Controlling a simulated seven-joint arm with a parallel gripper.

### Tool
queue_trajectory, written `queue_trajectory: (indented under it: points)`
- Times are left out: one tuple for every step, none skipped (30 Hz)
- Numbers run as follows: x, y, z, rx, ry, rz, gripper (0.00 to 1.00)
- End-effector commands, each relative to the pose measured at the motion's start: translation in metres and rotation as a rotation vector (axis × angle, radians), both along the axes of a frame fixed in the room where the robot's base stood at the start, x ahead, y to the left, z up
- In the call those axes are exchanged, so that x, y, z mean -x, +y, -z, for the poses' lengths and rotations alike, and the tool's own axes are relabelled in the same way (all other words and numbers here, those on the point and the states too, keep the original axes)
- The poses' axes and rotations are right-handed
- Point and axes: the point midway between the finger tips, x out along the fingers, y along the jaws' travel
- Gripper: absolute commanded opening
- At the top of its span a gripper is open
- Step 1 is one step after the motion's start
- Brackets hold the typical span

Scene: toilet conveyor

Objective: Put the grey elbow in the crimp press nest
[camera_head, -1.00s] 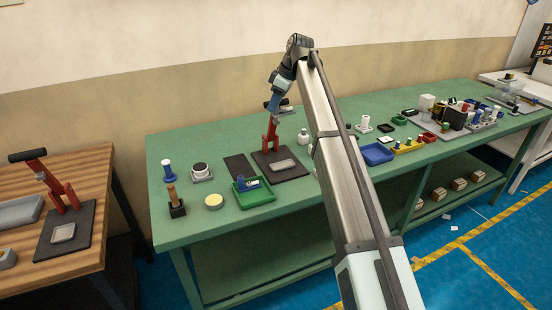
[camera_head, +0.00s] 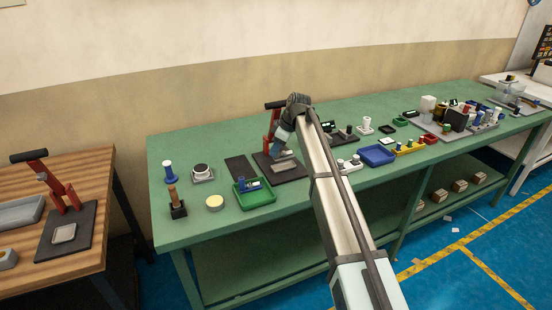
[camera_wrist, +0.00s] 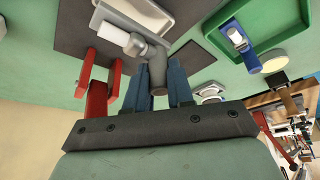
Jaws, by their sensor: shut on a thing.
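In the head view the nest (camera_head: 286,166) lies on the press's dark base, just below my gripper (camera_head: 279,152). The elbow is hard to make out there. The red crimp press (camera_head: 270,130) stands behind my gripper, partly hidden; it also shows in the wrist view (camera_wrist: 90,95).
A green tray (camera_head: 240,202) with a blue and white part is left of the press base. A dark mat (camera_head: 241,168) lies beside the base. A blue tray (camera_head: 376,155) and several small parts stand to the right. Another red press (camera_head: 58,188) is on the wooden table.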

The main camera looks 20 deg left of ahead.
Motion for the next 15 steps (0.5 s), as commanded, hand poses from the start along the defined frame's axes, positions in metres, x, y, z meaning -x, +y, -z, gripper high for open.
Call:
queue_trajectory:
  points:
    - [0.000,0.000,0.002,0.000,0.000,0.000,0.00]
    - [0.000,0.000,0.004,0.000,0.000,0.000,0.00]
    - [0.000,0.000,0.007,0.000,0.000,0.000,0.00]
    - [0.000,0.000,0.010,0.000,0.000,0.000,0.00]
    - [0.000,0.000,0.013,0.000,0.000,0.001,0.00]
    - [0.000,0.000,0.019,0.000,0.000,0.001,0.00]
    - [0.001,0.000,0.023,0.000,0.001,0.001,0.00]
    - [0.001,0.000,0.027,0.000,0.001,0.001,0.00]
    - [0.001,0.000,0.032,0.000,0.001,0.001,0.00]
    - [0.001,0.000,0.036,0.000,0.001,0.001,0.00]
    - [0.000,0.000,0.038,0.000,0.001,0.001,0.00]
    - [0.000,0.000,0.041,0.000,0.000,0.001,0.00]
    - [0.000,0.000,0.042,0.000,0.000,0.000,0.00]
    - [0.000,0.000,0.042,0.000,0.000,0.000,0.00]
    - [0.000,0.000,0.042,-0.001,-0.001,0.000,0.00]
